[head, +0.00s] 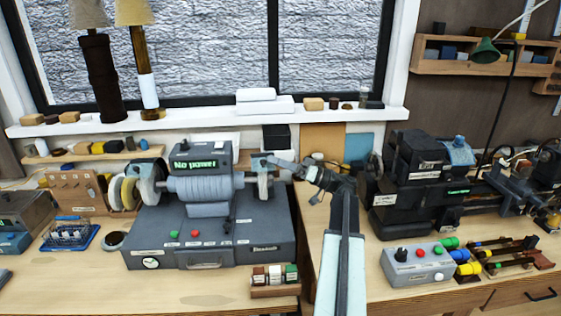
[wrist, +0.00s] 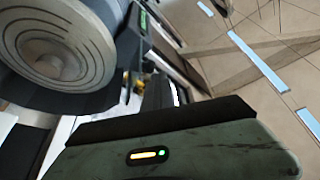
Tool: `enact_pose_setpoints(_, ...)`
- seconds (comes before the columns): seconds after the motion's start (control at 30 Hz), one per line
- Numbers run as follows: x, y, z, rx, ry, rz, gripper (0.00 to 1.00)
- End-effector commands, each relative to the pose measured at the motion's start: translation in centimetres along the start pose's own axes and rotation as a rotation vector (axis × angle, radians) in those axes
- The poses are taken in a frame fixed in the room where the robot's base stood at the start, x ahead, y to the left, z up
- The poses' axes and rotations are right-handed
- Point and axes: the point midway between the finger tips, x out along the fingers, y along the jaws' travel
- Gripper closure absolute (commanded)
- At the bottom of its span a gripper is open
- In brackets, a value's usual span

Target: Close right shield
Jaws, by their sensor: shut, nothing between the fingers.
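The bench machine (head: 208,225) stands under the window, and its display reads "No power". Its right-hand wheel and shield area (head: 264,184) is partly covered by my gripper in the head view. My gripper (head: 272,161) reaches in from the right, above this right end, shut and empty. I cannot tell whether it touches the shield, or how far the shield is open. In the wrist view a round wheel face with concentric rings (wrist: 62,50) fills the upper left. The fingertips cannot be made out in that view.
A small rack of labelled blocks (head: 274,281) sits at the bench's front edge. Black machines (head: 415,180) and a grey button box (head: 418,264) stand to the right. The windowsill (head: 200,122) runs behind. A strip of bare bench (head: 312,215) lies right of the machine.

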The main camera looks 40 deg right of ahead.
Motion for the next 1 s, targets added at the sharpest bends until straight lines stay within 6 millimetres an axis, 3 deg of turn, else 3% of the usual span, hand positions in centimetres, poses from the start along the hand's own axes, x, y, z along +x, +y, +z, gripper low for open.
enact_pose_setpoints(0.3,0.7,-0.3,0.3,0.005,-0.014,-0.009,1.0)
enact_pose_setpoints(0.57,1.5,-3.7,-2.9,0.006,-0.006,-0.015,1.0)
enact_pose_setpoints(0.63,-0.6,-2.2,-2.3,0.004,-0.003,-0.012,1.0)
enact_pose_setpoints(0.8,-4.7,-0.7,-3.0,0.003,0.0,-0.009,1.0)
enact_pose_setpoints(1.0,-7.8,0.2,-3.7,0.003,0.002,-0.009,1.0)
